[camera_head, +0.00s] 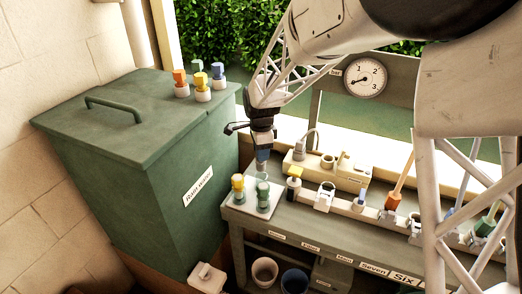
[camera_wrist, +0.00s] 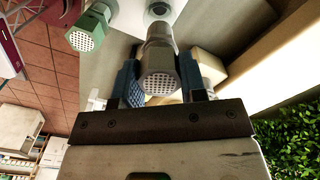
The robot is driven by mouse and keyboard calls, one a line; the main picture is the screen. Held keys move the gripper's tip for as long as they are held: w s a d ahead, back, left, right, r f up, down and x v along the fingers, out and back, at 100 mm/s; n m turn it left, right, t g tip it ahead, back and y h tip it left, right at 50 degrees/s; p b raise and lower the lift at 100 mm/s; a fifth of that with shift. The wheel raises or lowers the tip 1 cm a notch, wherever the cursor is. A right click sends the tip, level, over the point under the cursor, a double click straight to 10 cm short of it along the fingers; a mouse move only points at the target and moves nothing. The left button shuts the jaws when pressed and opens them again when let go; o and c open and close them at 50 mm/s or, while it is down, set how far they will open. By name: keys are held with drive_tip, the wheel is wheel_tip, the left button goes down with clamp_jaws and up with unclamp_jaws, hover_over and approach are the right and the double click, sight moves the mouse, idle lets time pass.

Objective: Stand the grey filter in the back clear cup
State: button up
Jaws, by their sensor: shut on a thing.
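My gripper (camera_head: 262,152) points down over the white plate (camera_head: 236,208) at the left end of the bench. In the wrist view my gripper (camera_wrist: 160,76) is shut on the grey filter (camera_wrist: 160,82), whose perforated end faces the camera. The grey filter also shows below the jaws in the head view (camera_head: 262,165). Its far end points toward a round cup (camera_wrist: 160,8), perhaps the back clear cup; I cannot tell whether it is inside.
A green rain-water bin (camera_head: 140,165) stands at left, with several coloured filters (camera_head: 200,82) on its lid. A cream block (camera_head: 345,172) and a row of holders with tools (camera_head: 392,200) fill the bench to the right. A dial (camera_head: 365,77) stands behind.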

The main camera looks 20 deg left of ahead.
sight(261, 165)
drive_tip(key=shift+f, duration=0.15)
drive_tip(key=shift+f, duration=2.7)
drive_tip(key=shift+f, duration=0.6)
drive_tip(key=o, duration=0.6)
drive_tip(key=shift+o, duration=0.2)
drive_tip(key=shift+r, duration=0.15)
drive_tip(key=shift+r, duration=5.35)
drive_tip(key=shift+d, duration=0.15)
